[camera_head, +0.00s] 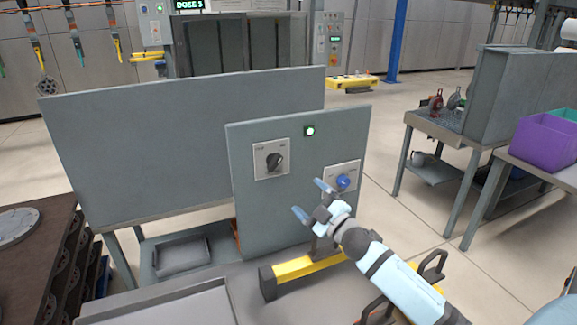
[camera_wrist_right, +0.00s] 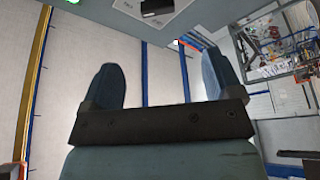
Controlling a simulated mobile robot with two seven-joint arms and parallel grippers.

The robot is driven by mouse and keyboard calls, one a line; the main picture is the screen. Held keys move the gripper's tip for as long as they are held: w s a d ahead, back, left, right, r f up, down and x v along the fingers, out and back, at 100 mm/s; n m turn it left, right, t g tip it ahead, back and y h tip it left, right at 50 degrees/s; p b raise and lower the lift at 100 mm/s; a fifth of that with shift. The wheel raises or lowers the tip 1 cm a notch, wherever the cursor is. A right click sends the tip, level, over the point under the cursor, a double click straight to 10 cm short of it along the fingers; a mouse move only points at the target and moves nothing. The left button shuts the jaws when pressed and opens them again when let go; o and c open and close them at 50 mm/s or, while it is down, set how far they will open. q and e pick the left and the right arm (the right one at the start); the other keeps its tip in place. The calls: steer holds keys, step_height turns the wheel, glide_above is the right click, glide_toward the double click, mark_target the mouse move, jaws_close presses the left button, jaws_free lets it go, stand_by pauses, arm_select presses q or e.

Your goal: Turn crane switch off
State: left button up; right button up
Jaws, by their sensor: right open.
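The crane switch panel is an upright grey board (camera_head: 245,215) in the middle of the head view. A black rotary knob (camera_head: 274,161) sits on a light square plate at its upper left. A blue round button (camera_head: 343,182) sits on another plate at its right. A small green lamp (camera_head: 309,131) is lit near the top. My right gripper (camera_head: 312,199) is in front of the board, left of and below the blue button, with its fingers apart and nothing between them. In the right wrist view its two blue fingers (camera_wrist_right: 163,85) are spread. My left gripper is not in view.
A yellow bar (camera_head: 306,268) stands below the board, close under my right forearm. A grey tray (camera_head: 182,255) lies at lower left. A dark rack (camera_head: 35,265) stands at far left. A purple bin (camera_head: 546,142) is on a table at right. Open floor lies between.

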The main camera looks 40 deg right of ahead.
mark_target(277, 165)
steer(key=x, duration=1.3)
steer(key=shift+w+d+r, duration=0.1)
steer(key=shift+w+d, duration=0.05)
steer(key=shift+w, duration=0.15)
steer(key=shift+p, duration=0.3)
steer(key=c, duration=0.9)
